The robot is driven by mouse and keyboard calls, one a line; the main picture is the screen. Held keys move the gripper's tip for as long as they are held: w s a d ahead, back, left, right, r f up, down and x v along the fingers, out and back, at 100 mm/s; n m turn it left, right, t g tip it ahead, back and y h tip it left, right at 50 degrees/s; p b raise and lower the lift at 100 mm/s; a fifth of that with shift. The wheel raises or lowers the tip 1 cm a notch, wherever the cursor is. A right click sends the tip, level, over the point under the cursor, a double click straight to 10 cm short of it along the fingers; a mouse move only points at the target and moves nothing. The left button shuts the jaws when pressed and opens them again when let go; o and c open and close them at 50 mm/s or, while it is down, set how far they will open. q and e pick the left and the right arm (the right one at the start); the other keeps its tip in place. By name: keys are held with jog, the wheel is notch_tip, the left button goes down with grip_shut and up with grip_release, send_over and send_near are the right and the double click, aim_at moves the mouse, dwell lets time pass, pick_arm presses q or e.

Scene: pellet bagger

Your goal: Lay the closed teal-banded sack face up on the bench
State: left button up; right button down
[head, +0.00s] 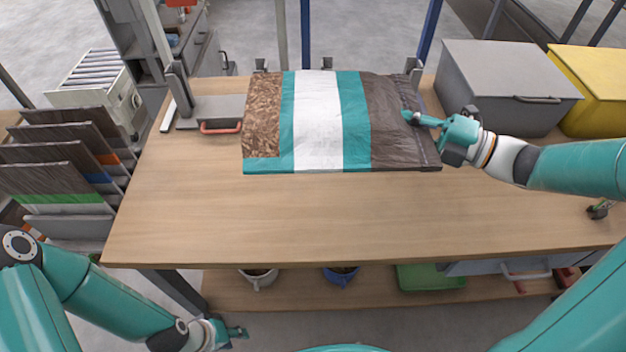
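The teal-banded sack (318,122) lies flat towards the back of the wooden bench (340,215). Its upper side shows a mottled brown panel at left, teal bands around a white panel, and a dark brown right end. No opening shows in it. My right gripper (412,117) is at the sack's dark right end, its fingertips over or touching it. Whether they hold any of the film is unclear. My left gripper (236,337) is low in front of the bench, away from the sack, with its fingers apart and empty.
A grey device with a red handle (220,127) stands left of the sack. A grey lidded bin (505,85) and a yellow bin (595,80) are at the back right. The bench's front half is clear.

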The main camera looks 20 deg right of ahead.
jog(key=shift+w+a+r, duration=0.1)
jog(key=shift+w+r, duration=0.1)
jog(key=shift+w, duration=0.2)
jog(key=shift+f, duration=0.35)
notch_tip(320, 180, down, 19)
jog(key=b, duration=0.3)
jog(key=shift+s+f+b, duration=0.1)
jog(key=shift+s+b, duration=0.05)
jog(key=shift+b, duration=0.2)
jog(key=c, duration=1.5)
grip_release()
jog(key=shift+f, duration=0.15)
jog(key=shift+o, duration=1.3)
jog(key=v, duration=1.2)
